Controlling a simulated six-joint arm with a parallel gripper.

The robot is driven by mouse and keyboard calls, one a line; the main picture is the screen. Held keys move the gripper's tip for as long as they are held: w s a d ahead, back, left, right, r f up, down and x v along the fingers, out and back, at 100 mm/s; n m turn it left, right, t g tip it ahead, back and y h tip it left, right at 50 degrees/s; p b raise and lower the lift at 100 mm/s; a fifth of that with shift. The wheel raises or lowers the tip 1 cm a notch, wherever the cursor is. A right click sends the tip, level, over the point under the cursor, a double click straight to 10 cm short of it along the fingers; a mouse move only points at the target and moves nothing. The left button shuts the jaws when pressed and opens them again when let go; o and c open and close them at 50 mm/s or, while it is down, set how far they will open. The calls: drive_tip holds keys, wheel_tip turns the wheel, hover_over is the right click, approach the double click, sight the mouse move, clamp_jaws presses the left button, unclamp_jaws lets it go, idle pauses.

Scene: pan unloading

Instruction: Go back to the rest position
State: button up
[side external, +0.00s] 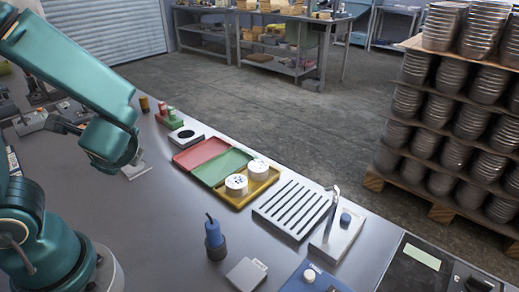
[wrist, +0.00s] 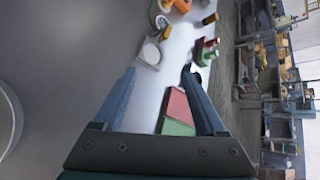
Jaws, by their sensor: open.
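My gripper (wrist: 158,70) shows in the wrist view with its two blue-grey fingers spread apart and nothing between them. It hangs above the bench, and the red pad (wrist: 177,105) and green pad (wrist: 177,128) show beyond and partly behind the right finger. In the side external view my teal arm is raised at the left, away from the trays, and the fingers are hard to make out there. The red tray (side external: 200,153), green tray (side external: 222,168) and yellow tray (side external: 240,203) stand in a row. Two white round pieces (side external: 236,184) with dark dots sit on the yellow tray.
A slotted grey rack (side external: 288,208) and a grey plate with an upright lever (side external: 337,238) lie right of the trays. A blue tool in a dark holder (side external: 215,240) stands nearer. Stacked metal pans (side external: 440,130) stand on a pallet beyond. The bench middle (side external: 150,215) is clear.

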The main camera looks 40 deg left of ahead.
drive_tip(key=s+d+r+n+t+h, duration=0.1)
drive_tip(key=d+n+h, duration=0.4)
drive_tip(key=d+n, duration=0.1)
drive_tip(key=s+d+r+n+t+h, duration=0.1)
drive_tip(key=d+r+n+h, duration=0.1)
drive_tip(key=d+n+h, duration=0.2)
drive_tip(key=d+n, duration=0.2)
drive_tip(key=d, duration=0.2)
drive_tip(key=shift+d+r+h, duration=0.25)
drive_tip(key=shift+r+h, duration=0.05)
drive_tip(key=shift+h, duration=0.1)
drive_tip(key=shift+s, duration=0.1)
